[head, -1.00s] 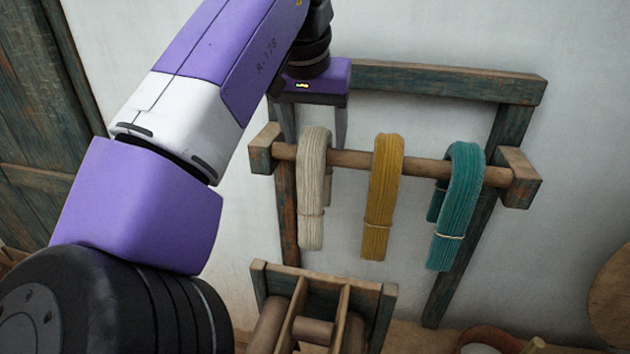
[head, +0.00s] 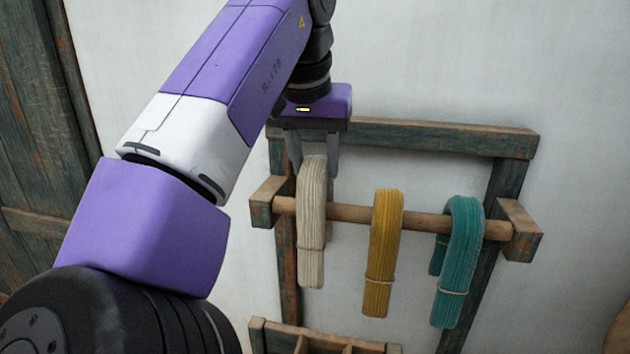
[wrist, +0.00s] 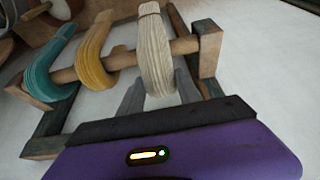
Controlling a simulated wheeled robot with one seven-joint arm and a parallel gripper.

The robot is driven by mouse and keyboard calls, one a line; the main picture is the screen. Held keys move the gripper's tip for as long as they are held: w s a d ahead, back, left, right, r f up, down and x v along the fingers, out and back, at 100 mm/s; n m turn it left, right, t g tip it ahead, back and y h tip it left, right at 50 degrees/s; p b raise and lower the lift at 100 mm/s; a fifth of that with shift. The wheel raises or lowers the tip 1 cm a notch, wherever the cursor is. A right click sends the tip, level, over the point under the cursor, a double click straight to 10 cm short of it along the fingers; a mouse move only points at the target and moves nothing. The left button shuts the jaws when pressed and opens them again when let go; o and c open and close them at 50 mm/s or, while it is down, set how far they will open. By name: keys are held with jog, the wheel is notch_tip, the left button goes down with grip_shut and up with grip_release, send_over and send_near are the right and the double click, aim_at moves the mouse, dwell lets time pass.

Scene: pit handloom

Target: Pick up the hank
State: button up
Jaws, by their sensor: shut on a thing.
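My gripper (head: 315,155) is shut on the cream hank (head: 312,220), holding the top of its loop. In the wrist view the cream hank (wrist: 154,50) stands between my two fingers (wrist: 158,92). The top of its loop is well above the wooden bar (head: 345,212), higher than the other hanks' tops, and its lower part still hangs in front of the bar. A yellow hank (head: 383,260) and a teal hank (head: 459,265) hang over the bar to the right.
A weathered wooden frame (head: 430,138) on the white wall carries the bar between two end blocks. A wooden box with dividers (head: 320,340) is below. A plank door (head: 40,140) is at left. Bare wall is above the frame.

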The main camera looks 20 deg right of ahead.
notch_tip(320, 180, up, 19)
jog(key=p, duration=0.6)
jog(key=shift+p, duration=0.3)
